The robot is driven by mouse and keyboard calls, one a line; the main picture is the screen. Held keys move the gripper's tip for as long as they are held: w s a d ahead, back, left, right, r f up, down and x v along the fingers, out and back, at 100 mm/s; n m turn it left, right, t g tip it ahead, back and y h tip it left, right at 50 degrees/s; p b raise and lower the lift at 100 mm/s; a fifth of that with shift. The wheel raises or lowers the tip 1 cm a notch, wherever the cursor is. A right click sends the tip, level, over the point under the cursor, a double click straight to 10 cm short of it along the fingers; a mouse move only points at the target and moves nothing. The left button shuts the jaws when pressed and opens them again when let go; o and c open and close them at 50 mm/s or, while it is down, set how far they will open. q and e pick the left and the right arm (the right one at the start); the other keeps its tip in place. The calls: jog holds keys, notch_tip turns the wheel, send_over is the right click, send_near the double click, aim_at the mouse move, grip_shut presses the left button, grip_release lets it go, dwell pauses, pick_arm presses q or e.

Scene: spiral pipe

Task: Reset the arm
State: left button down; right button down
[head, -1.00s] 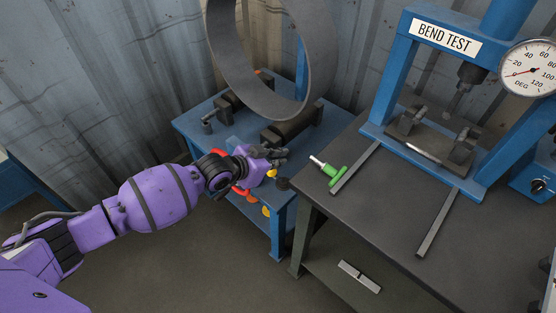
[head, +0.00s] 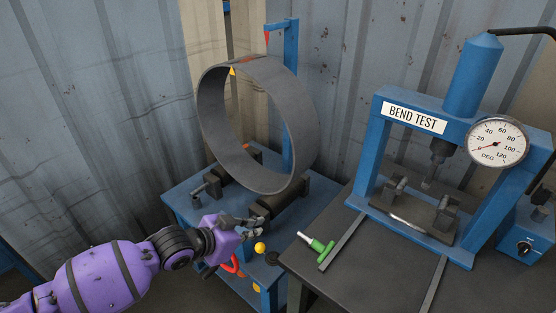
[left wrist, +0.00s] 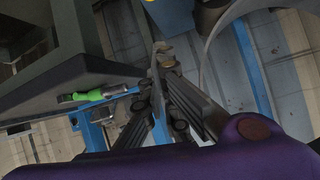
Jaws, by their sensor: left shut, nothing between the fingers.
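My left arm (head: 105,272) is purple and comes in from the lower left in the head view. Its gripper (head: 252,226) is shut and empty. It is near the front of the blue stand (head: 184,192), just left of a yellow knob (head: 260,248). In the left wrist view the gripper's dark fingers (left wrist: 160,55) are close together with nothing between them. A large grey pipe ring (head: 208,120) stands on the dark rollers (head: 283,208) of the blue stand, above and apart from the gripper in the head view. My right gripper is not in view.
A blue bend test press (head: 375,150) with a dial (head: 497,143) stands on the dark table (head: 385,285) at right. A green-handled tool (head: 322,247) lies near that table's left edge and also shows in the left wrist view (left wrist: 88,96). Corrugated walls (head: 90,90) close off the back.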

pick_arm(q)
jog(key=s+a+f+n+y, duration=0.2)
jog(key=s+f, duration=0.4)
jog(key=s, duration=0.5)
jog(key=s+a+f+n+y+p, duration=0.1)
jog(key=s+f, duration=0.5)
jog(key=s, duration=0.6)
jog(key=s+a+f+n+y, duration=0.4)
jog(key=s+a+f+n, duration=0.1)
jog(key=s, duration=0.6)
jog(key=shift+s+a+f+n+p, duration=0.15)
jog(key=shift+a+f+n+p, duration=0.25)
jog(key=shift+f+n, duration=0.3)
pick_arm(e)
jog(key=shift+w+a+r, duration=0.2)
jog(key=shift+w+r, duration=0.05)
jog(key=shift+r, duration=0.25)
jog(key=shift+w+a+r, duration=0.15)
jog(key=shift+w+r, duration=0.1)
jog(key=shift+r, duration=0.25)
pick_arm(q)
jog(key=shift+d, duration=0.1)
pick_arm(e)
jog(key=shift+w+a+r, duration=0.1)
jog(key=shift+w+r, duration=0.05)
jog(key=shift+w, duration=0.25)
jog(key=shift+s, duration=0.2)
